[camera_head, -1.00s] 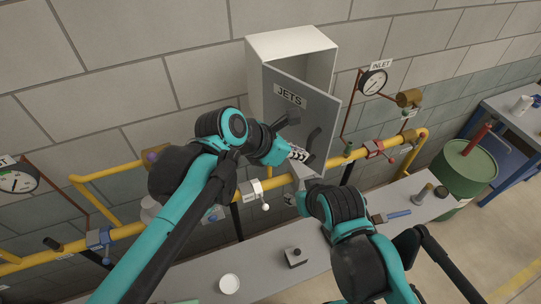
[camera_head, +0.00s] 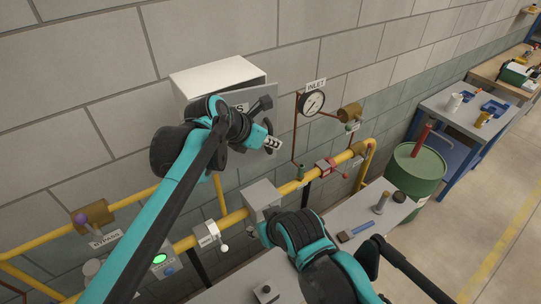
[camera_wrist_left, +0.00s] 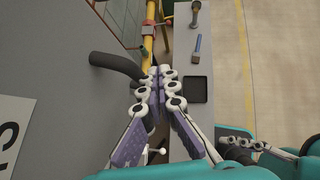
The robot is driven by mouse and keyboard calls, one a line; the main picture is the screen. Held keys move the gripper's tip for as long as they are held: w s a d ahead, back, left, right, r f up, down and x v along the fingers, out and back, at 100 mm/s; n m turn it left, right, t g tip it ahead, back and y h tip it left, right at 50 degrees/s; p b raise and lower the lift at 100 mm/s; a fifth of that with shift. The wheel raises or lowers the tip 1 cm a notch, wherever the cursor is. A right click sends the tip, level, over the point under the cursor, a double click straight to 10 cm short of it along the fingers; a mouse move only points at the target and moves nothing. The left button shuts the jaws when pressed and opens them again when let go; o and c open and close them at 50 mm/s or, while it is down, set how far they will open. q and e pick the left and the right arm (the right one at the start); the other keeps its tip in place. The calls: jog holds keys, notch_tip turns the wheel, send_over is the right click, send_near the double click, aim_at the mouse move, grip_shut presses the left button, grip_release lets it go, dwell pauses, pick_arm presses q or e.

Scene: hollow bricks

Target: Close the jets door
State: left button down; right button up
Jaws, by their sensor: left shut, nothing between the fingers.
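The JETS cabinet (camera_head: 215,74) is a white box on the wall. Its grey door (camera_head: 258,89) stands ajar, with its right edge out past the box, and my left arm covers most of its front and sign. The door fills the left of the wrist view (camera_wrist_left: 60,75), with a dark bent handle (camera_wrist_left: 122,66). My left gripper (camera_head: 273,144) is shut and empty in front of the door's lower right; in the wrist view its fingertips (camera_wrist_left: 160,75) are beside the handle, contact unclear. My right arm is low centre; white linkage, likely its gripper (camera_wrist_left: 250,143), shows partly in the wrist view, fingertips unclear.
Yellow pipes (camera_head: 285,188) with valves run below the cabinet. The inlet gauge (camera_head: 311,103) is to its right. A grey bench (camera_head: 350,215) holds a brush and small items. A green barrel (camera_head: 416,170) and a blue-legged table (camera_head: 465,112) stand at right.

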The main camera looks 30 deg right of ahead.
pick_arm(q)
jog(key=shift+w+d, duration=0.2)
jog(key=shift+w, duration=0.45)
jog(key=shift+w+d, duration=0.25)
jog(key=shift+w, duration=0.35)
jog(key=shift+w+d, duration=0.2)
jog(key=shift+w, duration=0.45)
jog(key=shift+s+a, duration=0.1)
jog(key=shift+a, duration=0.05)
